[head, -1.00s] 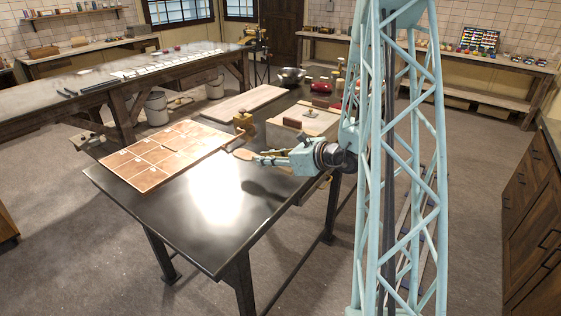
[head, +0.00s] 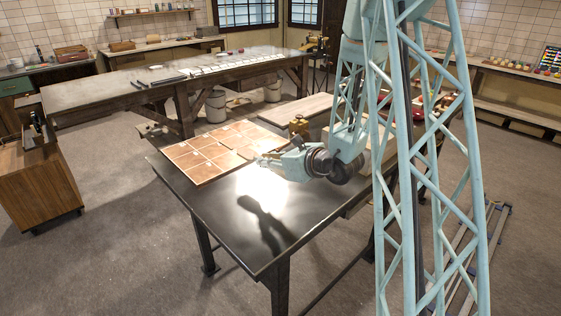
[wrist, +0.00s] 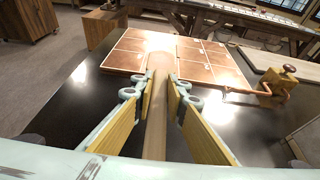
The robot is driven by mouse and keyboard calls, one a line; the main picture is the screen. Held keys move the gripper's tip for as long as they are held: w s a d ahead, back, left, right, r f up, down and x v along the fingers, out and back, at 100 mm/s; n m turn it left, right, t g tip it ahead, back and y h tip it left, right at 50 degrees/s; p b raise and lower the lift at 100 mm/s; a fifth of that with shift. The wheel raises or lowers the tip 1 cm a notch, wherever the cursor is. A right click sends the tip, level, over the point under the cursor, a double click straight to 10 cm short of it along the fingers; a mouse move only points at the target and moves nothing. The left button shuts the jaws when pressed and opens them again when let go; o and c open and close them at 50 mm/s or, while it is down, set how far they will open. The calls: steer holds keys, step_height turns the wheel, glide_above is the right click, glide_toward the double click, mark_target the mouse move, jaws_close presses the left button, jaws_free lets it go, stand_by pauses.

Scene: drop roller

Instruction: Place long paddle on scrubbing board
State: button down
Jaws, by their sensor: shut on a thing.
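My gripper (wrist: 161,84) is shut on the long paddle (wrist: 155,137), a narrow wooden piece that runs lengthwise between the yellow-padded fingers. Its rounded far end reaches over the near edge of a brown gridded board (wrist: 120,61) in the wrist view; whether it touches is unclear. In the head view my gripper (head: 266,164) is over the dark table by the front right edge of that gridded board (head: 200,170), and the paddle is hard to make out. A plain pale board (head: 296,109) lies behind. I cannot tell which board is the scrubbing board.
The dark table (head: 245,240) is bare in front of the boards. A brass block (wrist: 284,73) with a copper-coloured handle stands right of the gridded board. A long workbench (head: 110,97) stands behind, and a wooden cabinet (head: 45,195) at left.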

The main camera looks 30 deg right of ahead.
steer(key=w+a+r, duration=0.1)
steer(key=a, duration=0.7)
steer(key=shift+w, duration=0.2)
steer(key=shift+a+r, duration=0.1)
steer(key=shift+a, duration=0.1)
